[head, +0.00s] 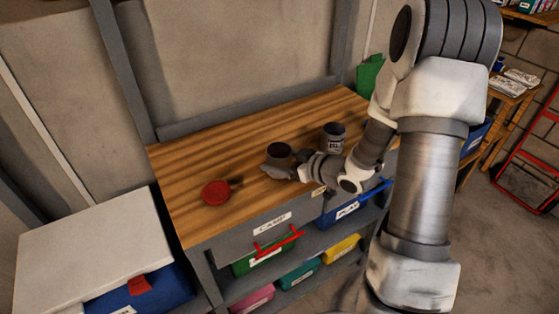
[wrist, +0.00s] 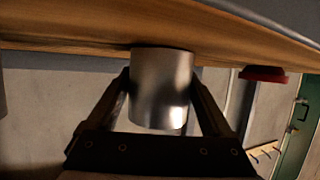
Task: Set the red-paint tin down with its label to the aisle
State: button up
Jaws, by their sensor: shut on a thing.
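A metal tin (head: 279,151) with a dark top stands on or just above the wooden bench top, near its middle. My gripper (head: 277,166) is shut on it from the front right. In the wrist view, which looks upside down, the tin (wrist: 162,90) sits between the two fingers, and its bare silver side faces the camera with no label on it. A second tin (head: 334,138) with a pale lettered label stands to the right on the bench. I cannot tell the held tin's paint colour or where its label is.
A round red thing (head: 215,192) lies on the bench (head: 185,165) at left; it also shows in the wrist view (wrist: 263,74). Bench top between it and the held tin is clear. Labelled bins (head: 345,213) fill the shelves below. A white-topped chest (head: 90,245) stands at left.

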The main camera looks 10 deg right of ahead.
jog(key=o, duration=1.3)
jog(key=shift+f, duration=0.1)
jog(key=shift+s+d+r, duration=0.2)
jog(key=shift+d+r, duration=0.05)
jog(key=shift+r, duration=0.1)
jog(key=p+v, duration=0.2)
jog(key=v, duration=0.9)
jog(key=shift+s, duration=0.2)
